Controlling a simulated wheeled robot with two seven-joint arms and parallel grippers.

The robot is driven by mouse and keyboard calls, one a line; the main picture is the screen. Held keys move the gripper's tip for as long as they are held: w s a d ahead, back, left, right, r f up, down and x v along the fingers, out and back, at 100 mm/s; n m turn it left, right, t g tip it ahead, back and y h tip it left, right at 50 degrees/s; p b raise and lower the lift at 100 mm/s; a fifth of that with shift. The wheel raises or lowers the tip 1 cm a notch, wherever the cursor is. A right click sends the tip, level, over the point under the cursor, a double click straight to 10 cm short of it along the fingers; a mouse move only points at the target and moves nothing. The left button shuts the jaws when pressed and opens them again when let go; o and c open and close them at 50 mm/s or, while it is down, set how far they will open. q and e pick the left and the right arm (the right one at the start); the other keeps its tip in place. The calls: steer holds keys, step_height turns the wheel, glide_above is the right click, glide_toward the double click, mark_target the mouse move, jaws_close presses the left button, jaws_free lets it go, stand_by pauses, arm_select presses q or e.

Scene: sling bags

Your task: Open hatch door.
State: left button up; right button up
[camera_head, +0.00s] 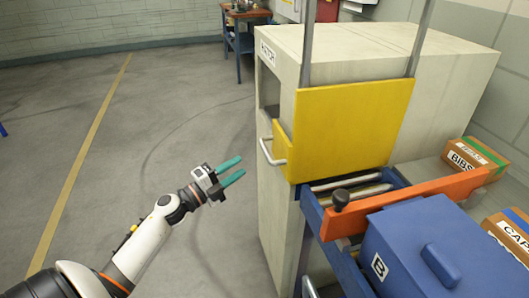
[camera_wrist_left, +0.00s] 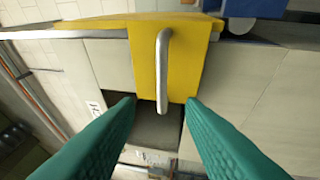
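The yellow hatch door (camera_head: 350,127) covers the front of a beige cabinet labelled HATCH, between two grey vertical rails. A silver bar handle (camera_head: 270,152) sticks out from its left side. My left gripper (camera_head: 236,169) has teal fingers and is left of the handle, apart from it, with nothing between the fingers. In the left wrist view the handle (camera_wrist_left: 163,70) stands out from the yellow panel (camera_wrist_left: 185,65), ahead and between the two spread fingers (camera_wrist_left: 163,110). A dark opening (camera_wrist_left: 155,122) shows beside the panel. My right gripper is not in view.
A blue lidded box (camera_head: 415,250) marked B and an orange bar (camera_head: 400,203) with a black knob (camera_head: 340,198) stand in front of the door at right. Cardboard boxes (camera_head: 470,158) lie at the far right. The floor at left is clear.

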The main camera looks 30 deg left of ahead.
mark_target(265, 147)
arm_select(q)
steer(key=p+x, duration=0.1)
steer(key=x, duration=0.9)
steer(key=shift+w, duration=0.5)
steer(key=shift+c, duration=0.4)
steer(key=c, duration=0.6)
jaws_close()
